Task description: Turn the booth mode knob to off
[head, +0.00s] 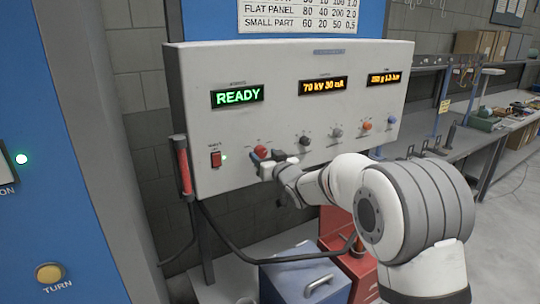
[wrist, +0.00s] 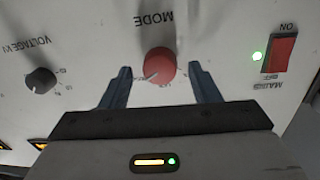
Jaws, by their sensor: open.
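The red round mode knob (wrist: 158,62) is on the pale control panel, beside the upside-down word MODE in the wrist view. A pale mark on its face seems to point to the lower left there; the small labels around it are too blurred to read. My gripper (wrist: 161,72) is open, with one blue-grey finger on each side of the knob and a visible gap to it. In the head view the red knob (head: 261,150) shows just above my gripper (head: 264,157), which is close to the panel.
The lit mains switch (wrist: 280,52) lies to the right of the knob in the wrist view, and the dark voltage knob (wrist: 40,80) to the left. The display (head: 237,96) reads READY. A red-handled bar (head: 183,165) stands at the panel's left edge. A blue box (head: 302,276) is below.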

